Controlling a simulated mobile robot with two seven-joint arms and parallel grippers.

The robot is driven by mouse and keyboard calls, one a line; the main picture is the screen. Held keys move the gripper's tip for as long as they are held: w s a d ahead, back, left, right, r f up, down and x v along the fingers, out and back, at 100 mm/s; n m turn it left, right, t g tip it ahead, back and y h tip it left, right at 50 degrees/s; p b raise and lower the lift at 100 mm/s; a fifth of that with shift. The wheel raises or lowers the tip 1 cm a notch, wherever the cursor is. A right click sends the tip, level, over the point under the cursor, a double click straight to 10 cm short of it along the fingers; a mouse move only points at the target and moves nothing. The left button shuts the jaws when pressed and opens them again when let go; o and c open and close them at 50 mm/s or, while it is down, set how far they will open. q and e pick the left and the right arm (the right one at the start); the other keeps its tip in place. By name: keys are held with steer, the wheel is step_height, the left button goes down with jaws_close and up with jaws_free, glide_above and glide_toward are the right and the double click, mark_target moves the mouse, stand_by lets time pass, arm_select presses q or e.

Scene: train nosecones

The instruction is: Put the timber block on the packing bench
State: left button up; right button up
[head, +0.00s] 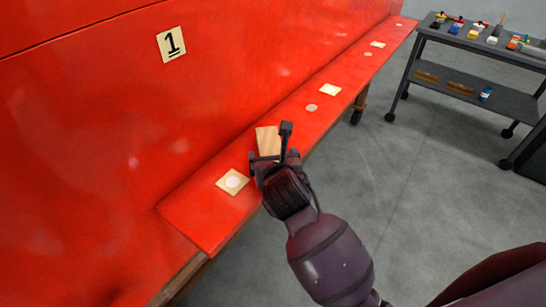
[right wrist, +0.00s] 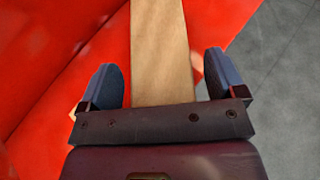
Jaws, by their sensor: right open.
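The timber block (head: 267,139) is a light wooden piece lying on the red ledge, partly hidden behind my right gripper. In the right wrist view the block (right wrist: 162,55) runs up the picture between the two blue fingers. My right gripper (head: 275,163) is at the near end of the block. In the right wrist view the gripper (right wrist: 162,85) is open, with a gap on each side of the block. My left gripper is in neither view. I cannot identify a packing bench for sure.
The red ledge (head: 222,217) runs along a red wall marked with a "1" label (head: 171,44). Several pale squares and discs lie along it, one square (head: 232,182) left of my gripper. A grey cart (head: 455,100) with small items stands at the right. Grey floor lies between.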

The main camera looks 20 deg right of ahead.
steer(key=shift+r, duration=0.2)
steer(key=v, duration=1.2)
steer(key=s+d+f+m+g+y, duration=0.1)
steer(key=d+f+m, duration=0.2)
steer(key=f+m, duration=0.4)
steer(key=s+d+f+m+g+y, duration=0.1)
steer(key=d+f+m, duration=0.1)
steer(key=f+m, duration=0.55)
steer(key=s+d+f+m, duration=0.8)
steer(key=d+f+m, duration=0.2)
steer(key=m, duration=0.8)
steer(key=shift+s+d+f+h, duration=0.2)
steer(key=shift+f+h, duration=0.1)
steer(key=shift+f, duration=0.25)
steer(key=shift+o, duration=0.4)
steer(key=shift+s+d+f+m, duration=0.15)
steer(key=shift+m, duration=0.5)
